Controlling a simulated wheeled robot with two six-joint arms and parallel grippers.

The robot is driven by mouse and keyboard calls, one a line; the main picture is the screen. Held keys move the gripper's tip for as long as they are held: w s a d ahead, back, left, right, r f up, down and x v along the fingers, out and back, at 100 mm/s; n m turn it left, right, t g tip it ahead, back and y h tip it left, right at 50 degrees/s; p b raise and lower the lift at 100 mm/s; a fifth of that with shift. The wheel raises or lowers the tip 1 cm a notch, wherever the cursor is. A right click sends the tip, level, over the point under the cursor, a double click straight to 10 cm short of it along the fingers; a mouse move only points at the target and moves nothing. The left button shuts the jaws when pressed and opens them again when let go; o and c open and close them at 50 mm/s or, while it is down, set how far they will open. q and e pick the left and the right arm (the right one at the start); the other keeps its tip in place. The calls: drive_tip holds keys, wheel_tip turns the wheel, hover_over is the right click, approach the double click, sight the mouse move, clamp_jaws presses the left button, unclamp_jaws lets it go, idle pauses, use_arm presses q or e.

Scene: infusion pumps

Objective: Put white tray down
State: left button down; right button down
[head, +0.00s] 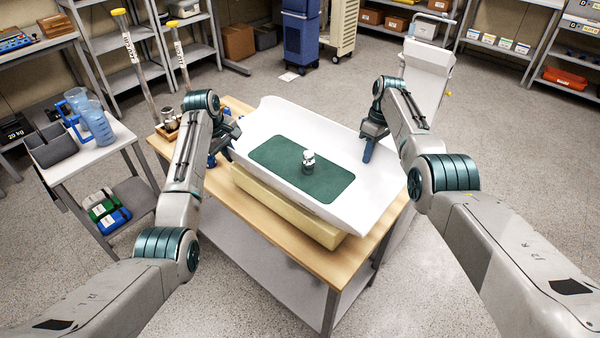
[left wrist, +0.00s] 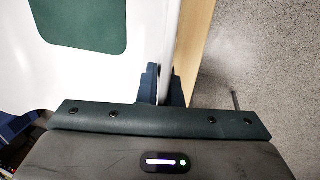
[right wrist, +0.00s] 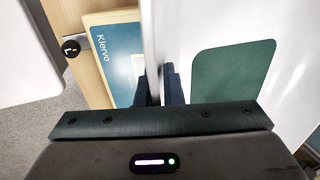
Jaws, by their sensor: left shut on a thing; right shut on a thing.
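The white tray (head: 262,122) has a raised rim and a green mat (head: 272,166). A small metal-and-white object (head: 308,162) stands upright on the mat. My left gripper (head: 229,150) is shut on the tray's left rim; the left wrist view shows that rim (left wrist: 171,45) between its fingers (left wrist: 163,86). My right gripper (head: 369,150) is shut on the tray's right rim, which also shows in the right wrist view (right wrist: 150,40). The tray is above a pale yellow block (head: 290,212); I cannot tell whether they touch.
The block is on a wooden-topped table (head: 350,258). A blue panel marked Klervo (right wrist: 118,55) shows beside the tray in the right wrist view. A metal pot (head: 170,118) stands at the table's back left. A side cart (head: 105,150) with blue jugs is at left.

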use_arm(q)
drive_tip(key=shift+d+f+b, duration=0.1)
drive_tip(key=shift+f+b, duration=0.3)
drive_tip(key=shift+f, duration=0.15)
use_arm(e)
drive_tip(key=shift+a+f, duration=0.15)
drive_tip(key=shift+f, duration=0.35)
use_arm(q)
drive_tip(key=c, duration=1.6)
unclamp_jaws()
drive_tip(key=shift+s+r, duration=0.1)
drive_tip(key=shift+r, duration=0.05)
use_arm(e)
drive_tip(key=c, duration=1.6)
unclamp_jaws()
drive_tip(key=shift+r, duration=0.15)
use_arm(q)
drive_tip(key=shift+r, duration=0.1)
use_arm(e)
drive_tip(key=shift+o, duration=0.2)
drive_tip(key=shift+s, duration=0.15)
